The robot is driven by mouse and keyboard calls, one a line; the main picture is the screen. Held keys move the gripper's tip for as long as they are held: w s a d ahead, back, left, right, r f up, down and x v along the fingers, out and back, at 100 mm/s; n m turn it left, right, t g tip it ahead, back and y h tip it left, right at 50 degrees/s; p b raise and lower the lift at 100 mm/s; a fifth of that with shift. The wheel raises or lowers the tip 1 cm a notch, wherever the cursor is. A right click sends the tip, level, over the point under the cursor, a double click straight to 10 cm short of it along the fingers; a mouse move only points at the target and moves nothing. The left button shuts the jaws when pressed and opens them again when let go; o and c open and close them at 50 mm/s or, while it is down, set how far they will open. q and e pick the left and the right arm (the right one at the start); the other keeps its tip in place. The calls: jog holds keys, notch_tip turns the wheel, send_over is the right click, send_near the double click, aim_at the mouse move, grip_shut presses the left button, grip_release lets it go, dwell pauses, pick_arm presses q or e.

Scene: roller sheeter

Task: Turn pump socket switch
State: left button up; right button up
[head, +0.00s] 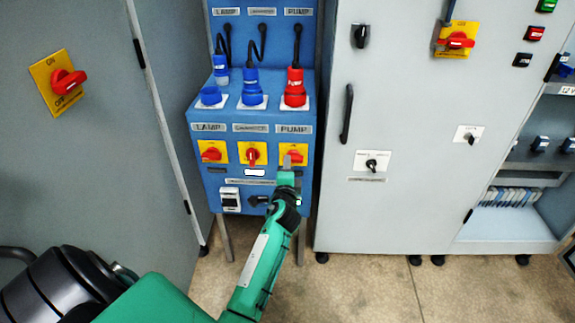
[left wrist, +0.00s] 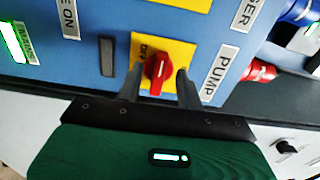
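The pump socket switch is a red knob (head: 295,156) on a yellow plate, at the right end of a row of 3 on the blue panel, under a PUMP label (head: 294,129). My left gripper (head: 288,169) is in front of it and hides the lower part of its plate. In the left wrist view, the red knob (left wrist: 159,68) lies between the two dark fingers of my left gripper (left wrist: 158,85). The fingers are apart, with a visible gap on each side of the knob. Part of the OFF mark shows on the plate. My right gripper is out of view.
Two similar switches, lamp (head: 211,152) and a middle one (head: 253,155), sit left on the panel. Blue plugs (head: 251,90) and a red plug (head: 295,88) stand above. A grey cabinet (head: 400,210) is close on the right, another (head: 90,150) on the left.

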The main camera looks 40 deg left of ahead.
pick_arm(q)
jog(key=v, duration=1.2)
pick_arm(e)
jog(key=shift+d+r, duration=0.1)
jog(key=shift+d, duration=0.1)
pick_arm(q)
jog(key=shift+a, duration=0.15)
